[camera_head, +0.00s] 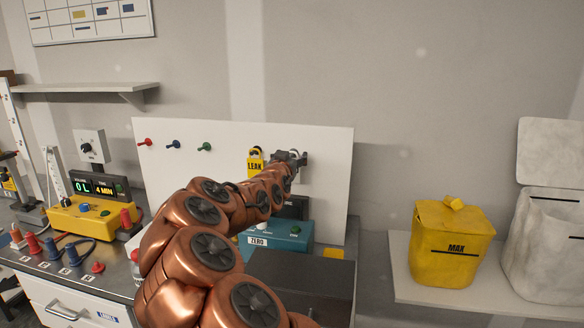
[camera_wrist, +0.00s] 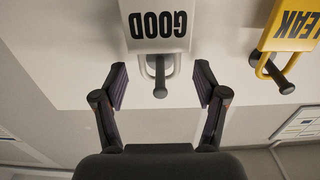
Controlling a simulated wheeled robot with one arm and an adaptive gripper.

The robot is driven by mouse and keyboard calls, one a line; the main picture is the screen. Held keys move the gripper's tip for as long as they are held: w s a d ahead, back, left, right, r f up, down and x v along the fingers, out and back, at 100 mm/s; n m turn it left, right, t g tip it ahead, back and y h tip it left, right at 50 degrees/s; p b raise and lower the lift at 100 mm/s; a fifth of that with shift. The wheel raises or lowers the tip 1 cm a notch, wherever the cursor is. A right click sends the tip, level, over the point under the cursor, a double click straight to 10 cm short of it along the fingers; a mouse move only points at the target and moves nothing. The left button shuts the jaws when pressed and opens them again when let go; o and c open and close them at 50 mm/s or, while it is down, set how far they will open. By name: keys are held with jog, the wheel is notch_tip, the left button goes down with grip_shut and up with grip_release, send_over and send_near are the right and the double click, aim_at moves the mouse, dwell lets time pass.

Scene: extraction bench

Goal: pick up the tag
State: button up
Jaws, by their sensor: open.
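A white tag marked GOOD (camera_wrist: 158,44) hangs by a pale loop on a dark peg (camera_wrist: 160,88) in the wrist view, where its lettering appears upside down. My gripper (camera_wrist: 161,84) is open, with one finger on each side of the loop and peg and clear space to both. A yellow tag marked LEAK (camera_wrist: 291,25) hangs on its own peg to the right there. In the head view, the LEAK tag (camera_head: 255,166) is just left of my gripper (camera_head: 299,158) at the white board.
The white board (camera_head: 330,185) also bears coloured pegs (camera_head: 174,144) at left. A teal device (camera_head: 285,235) stands below my arm. A yellow device (camera_head: 90,215) with a display is on the bench at left. A yellow MAX container (camera_head: 450,262) stands on a shelf at right.

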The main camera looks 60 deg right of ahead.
jog(key=shift+d, duration=0.15)
jog(key=shift+w, duration=0.1)
jog(key=c, duration=1.1)
jog(key=shift+o, duration=0.2)
jog(key=shift+r+b, duration=0.55)
jog(key=shift+r, duration=0.15)
jog(key=shift+b+v, duration=0.3)
jog(key=shift+v, duration=0.65)
jog(key=b+v, duration=0.5)
jog(key=v, duration=1.1)
jog(key=shift+b, duration=0.3)
